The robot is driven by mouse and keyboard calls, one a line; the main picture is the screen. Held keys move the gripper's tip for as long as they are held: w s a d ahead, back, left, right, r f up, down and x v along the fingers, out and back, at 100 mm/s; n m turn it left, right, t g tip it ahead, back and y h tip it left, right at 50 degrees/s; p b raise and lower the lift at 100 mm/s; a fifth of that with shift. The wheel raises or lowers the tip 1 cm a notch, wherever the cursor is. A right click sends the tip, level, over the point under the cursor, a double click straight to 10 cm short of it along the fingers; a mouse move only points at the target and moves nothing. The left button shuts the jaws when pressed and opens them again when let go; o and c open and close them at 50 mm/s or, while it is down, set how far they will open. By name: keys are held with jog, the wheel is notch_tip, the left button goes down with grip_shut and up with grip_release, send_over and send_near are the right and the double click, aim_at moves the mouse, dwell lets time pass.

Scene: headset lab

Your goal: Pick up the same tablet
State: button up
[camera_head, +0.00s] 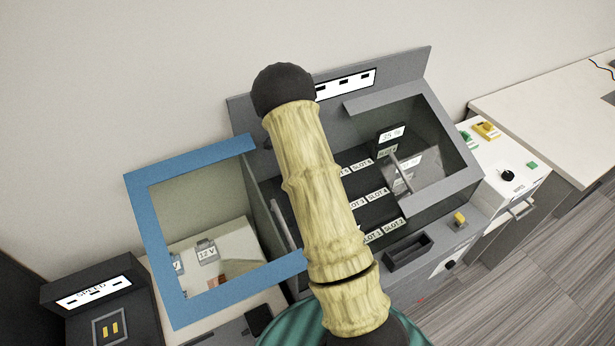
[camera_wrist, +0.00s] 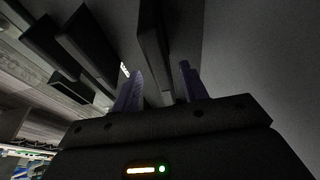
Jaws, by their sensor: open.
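In the wrist view my gripper (camera_wrist: 162,70) is open, with its two purple fingers apart. A dark flat upright slab (camera_wrist: 153,40), which looks like a tablet, shows between and beyond the fingers; I cannot tell whether they touch it. More dark slabs (camera_wrist: 88,42) stand to its left. In the head view a dark tablet-like panel (camera_head: 391,139) reading about 35 % stands at the back right of the grey slotted cabinet (camera_head: 465,185). My arm crosses in front of the cabinet, and my gripper is not visible there. Which slab is the same tablet is unclear.
Labelled slots (camera_head: 392,227) line the cabinet floor, partly hidden by my arm. A blue-framed window panel (camera_head: 150,225) stands on the left. A black box marked SPEED (camera_head: 95,295) is at lower left. A white control box (camera_head: 508,175) and a pale table (camera_head: 550,120) are on the right.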

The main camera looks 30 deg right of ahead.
jog(key=shift+w+f, duration=0.1)
jog(key=shift+f, duration=0.3)
jog(key=p+x, duration=0.1)
jog(key=x, duration=0.3)
jog(key=shift+p, duration=0.4)
jog(key=shift+f+b, duration=0.25)
jog(key=shift+b, duration=0.15)
dwell(0.3)
grip_shut()
